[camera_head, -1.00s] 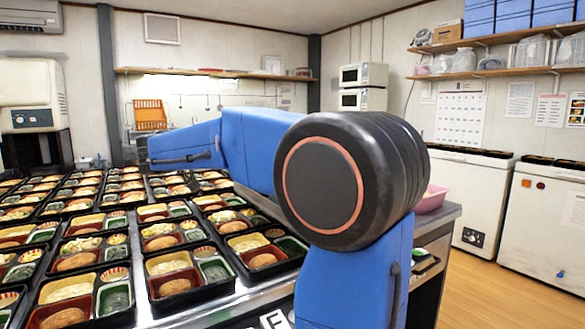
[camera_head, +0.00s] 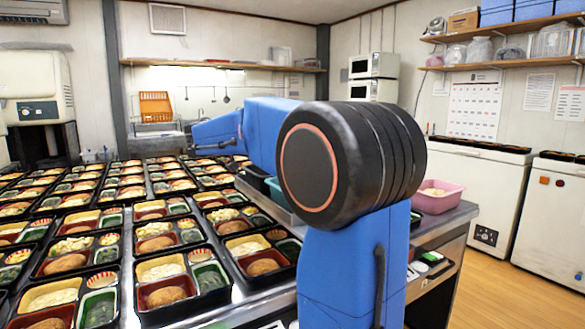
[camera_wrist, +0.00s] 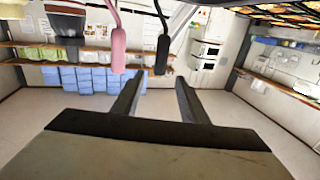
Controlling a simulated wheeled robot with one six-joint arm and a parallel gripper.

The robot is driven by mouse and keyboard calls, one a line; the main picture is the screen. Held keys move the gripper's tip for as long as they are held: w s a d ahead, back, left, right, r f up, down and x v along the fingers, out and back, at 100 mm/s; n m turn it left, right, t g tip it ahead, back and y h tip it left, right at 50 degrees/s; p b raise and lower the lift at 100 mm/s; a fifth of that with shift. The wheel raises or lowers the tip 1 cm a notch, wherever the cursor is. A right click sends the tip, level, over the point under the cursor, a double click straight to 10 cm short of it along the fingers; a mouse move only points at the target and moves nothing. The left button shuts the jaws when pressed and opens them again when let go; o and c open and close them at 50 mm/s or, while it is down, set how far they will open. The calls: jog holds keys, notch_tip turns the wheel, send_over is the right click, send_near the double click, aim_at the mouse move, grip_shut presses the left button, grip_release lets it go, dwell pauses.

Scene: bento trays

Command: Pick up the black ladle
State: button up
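In the wrist view, which is upside down, two utensil handles come in from the top edge. The dark one, likely the black ladle (camera_wrist: 162,54), has a thin shaft and a thick rounded end. A pink handle (camera_wrist: 118,45) is to its left. Their lower ends and any bowls are out of frame. My gripper (camera_wrist: 160,80) is open, with nothing between its fingers. The black handle's end appears just beyond the fingertips, apart from them and roughly in line with the gap. In the head view my blue arm covers the area, and I cannot make out this ladle there.
Many bento trays (camera_head: 207,297) cover the steel table at left. A pink tub (camera_head: 437,201) and a teal container (camera_head: 277,193) stand behind my arm. Small utensils (camera_head: 226,97) hang on the far wall. White freezers line the right side, with open floor before them.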

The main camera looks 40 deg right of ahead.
jog(key=shift+w+d, duration=0.1)
jog(key=shift+d, duration=3.9)
grip_shut()
